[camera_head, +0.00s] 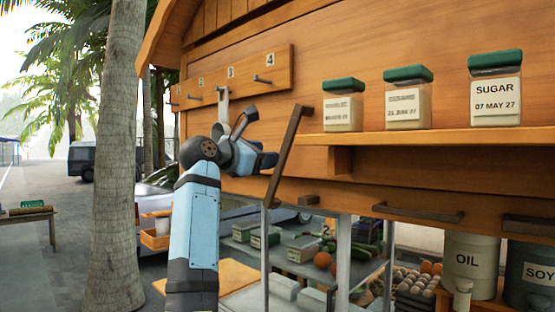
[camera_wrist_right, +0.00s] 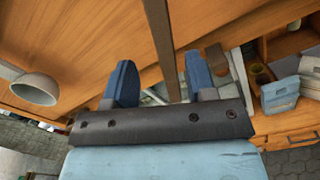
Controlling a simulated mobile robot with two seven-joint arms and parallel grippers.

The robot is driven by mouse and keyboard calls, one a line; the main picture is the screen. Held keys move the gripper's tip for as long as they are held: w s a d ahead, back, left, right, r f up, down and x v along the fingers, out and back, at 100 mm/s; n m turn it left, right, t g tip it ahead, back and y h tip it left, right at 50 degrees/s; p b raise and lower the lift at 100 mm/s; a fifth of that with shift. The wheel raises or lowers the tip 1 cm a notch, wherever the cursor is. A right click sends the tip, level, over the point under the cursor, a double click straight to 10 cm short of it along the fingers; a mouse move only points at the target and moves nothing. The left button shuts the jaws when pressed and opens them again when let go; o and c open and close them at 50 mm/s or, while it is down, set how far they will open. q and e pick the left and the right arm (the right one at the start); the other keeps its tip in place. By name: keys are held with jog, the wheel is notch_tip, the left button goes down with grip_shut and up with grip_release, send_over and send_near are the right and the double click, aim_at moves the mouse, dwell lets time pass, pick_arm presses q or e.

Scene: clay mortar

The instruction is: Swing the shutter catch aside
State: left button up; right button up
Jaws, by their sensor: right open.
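A long dark bar (camera_head: 287,150), which looks like the shutter catch, stands tilted against the wooden stall front, its top leaning right. My right gripper (camera_head: 266,160) is just left of it, coming from the lower left. In the right wrist view the bar (camera_wrist_right: 162,45) runs down between the two blue fingertips of my open right gripper (camera_wrist_right: 161,78), with gaps on both sides. Whether a finger touches it I cannot tell. The bar's lower end is hidden in the wrist view. My left gripper is out of view.
A hook rail (camera_head: 265,77) with a hanging utensil (camera_head: 222,103) is above my right arm. The utensil's bowl (camera_wrist_right: 35,89) shows in the wrist view. Green-lidded jars, including sugar (camera_head: 495,90), stand on the shelf (camera_head: 440,138) to the right. A dark handle (camera_head: 417,213) sits below.

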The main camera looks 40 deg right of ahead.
jog(key=a, duration=0.7)
jog(key=shift+s+b, duration=0.25)
jog(key=shift+b, duration=0.2)
